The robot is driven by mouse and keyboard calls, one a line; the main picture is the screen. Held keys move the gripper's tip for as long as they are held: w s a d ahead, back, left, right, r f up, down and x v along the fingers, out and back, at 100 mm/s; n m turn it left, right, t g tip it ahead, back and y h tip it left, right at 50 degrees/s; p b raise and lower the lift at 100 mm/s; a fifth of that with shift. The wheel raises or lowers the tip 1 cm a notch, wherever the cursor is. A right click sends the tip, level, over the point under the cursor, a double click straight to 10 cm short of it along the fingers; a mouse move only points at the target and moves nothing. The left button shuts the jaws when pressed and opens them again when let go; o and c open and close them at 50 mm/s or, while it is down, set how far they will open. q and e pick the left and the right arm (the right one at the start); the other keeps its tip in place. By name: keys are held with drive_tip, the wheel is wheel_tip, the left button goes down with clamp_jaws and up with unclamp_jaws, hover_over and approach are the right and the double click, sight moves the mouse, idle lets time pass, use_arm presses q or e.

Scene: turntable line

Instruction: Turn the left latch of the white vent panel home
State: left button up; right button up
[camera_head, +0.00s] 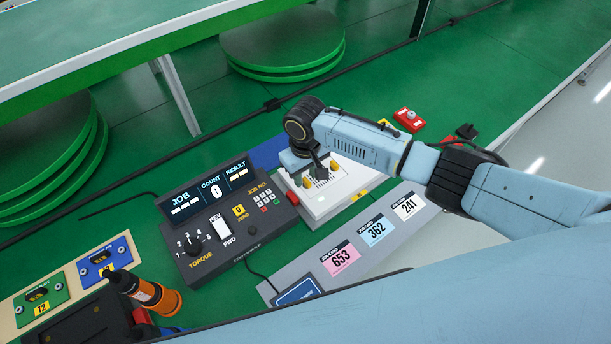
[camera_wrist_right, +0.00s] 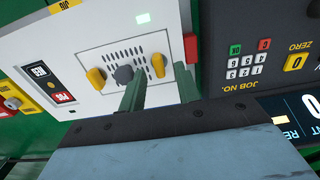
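The white vent panel (camera_head: 345,187) sits on a white box right of the torque controller. It also shows in the wrist view (camera_wrist_right: 112,38), with slots and a grey central knob (camera_wrist_right: 123,75). The left yellow latch (camera_head: 308,182) appears in the wrist view (camera_wrist_right: 157,66) on the controller's side, between my right gripper's fingers. The other yellow latch (camera_head: 334,165) is across the knob (camera_wrist_right: 96,78). My right gripper (camera_wrist_right: 161,82) is open, its fingers apart on either side of the left latch; contact is unclear.
The torque controller (camera_head: 226,215) stands close left of the panel. Job cards lie on a grey strip (camera_head: 375,250) in front. A red button box (camera_head: 409,120) is behind right. An orange tool (camera_head: 158,297) stands at lower left. Green turntables (camera_head: 282,40) are behind.

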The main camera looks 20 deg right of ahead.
drive_tip(key=shift+f, duration=0.45)
drive_tip(key=shift+c, duration=0.2)
clamp_jaws()
